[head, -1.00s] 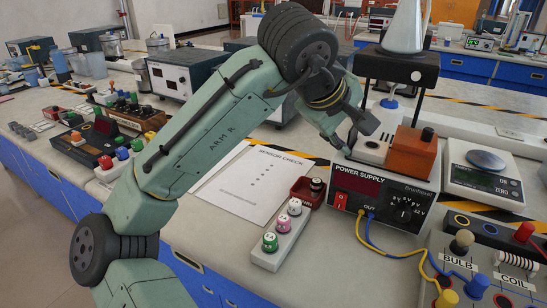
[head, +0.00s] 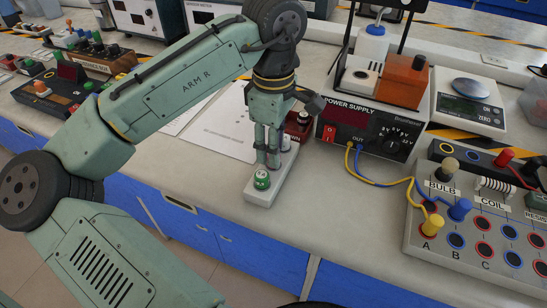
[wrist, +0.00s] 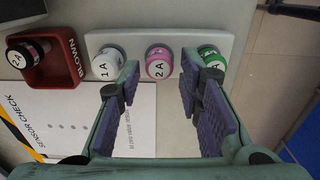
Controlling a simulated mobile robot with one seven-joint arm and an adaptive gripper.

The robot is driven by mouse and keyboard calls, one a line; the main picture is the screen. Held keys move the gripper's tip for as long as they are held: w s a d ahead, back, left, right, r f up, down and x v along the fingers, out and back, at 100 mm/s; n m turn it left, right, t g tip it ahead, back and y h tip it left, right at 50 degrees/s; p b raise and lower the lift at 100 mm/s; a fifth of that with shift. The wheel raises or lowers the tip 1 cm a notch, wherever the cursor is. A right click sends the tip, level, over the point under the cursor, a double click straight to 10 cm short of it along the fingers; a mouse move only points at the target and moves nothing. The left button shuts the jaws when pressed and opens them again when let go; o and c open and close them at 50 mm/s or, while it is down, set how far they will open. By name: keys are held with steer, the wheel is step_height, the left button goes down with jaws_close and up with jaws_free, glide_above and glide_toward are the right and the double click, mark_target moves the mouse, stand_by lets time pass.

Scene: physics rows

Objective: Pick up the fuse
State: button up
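Three capped fuses stand in a row on a white holder strip (head: 261,196). The green fuse (head: 262,179) is nearest the front; it also shows in the wrist view (wrist: 210,60). The pink fuse marked 2 A (wrist: 160,61) is in the middle, and a white fuse marked 1 A (wrist: 107,63) is beyond it. My gripper (head: 267,160) points down over the strip and hides the pink fuse in the head view. In the wrist view my gripper (wrist: 160,85) is open, its fingertips on either side of the pink fuse's line; contact cannot be told.
A red tray (wrist: 68,84) marked BLOWN holds a dark fuse (wrist: 25,53) beside the strip. A sensor check paper (head: 222,125) lies to the left. The power supply (head: 372,128) and wired circuit board (head: 425,247) stand to the right. Bench is clear in front.

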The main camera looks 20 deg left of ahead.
steer(key=shift+f, duration=1.4)
steer(key=shift+c, duration=0.5)
jaws_close()
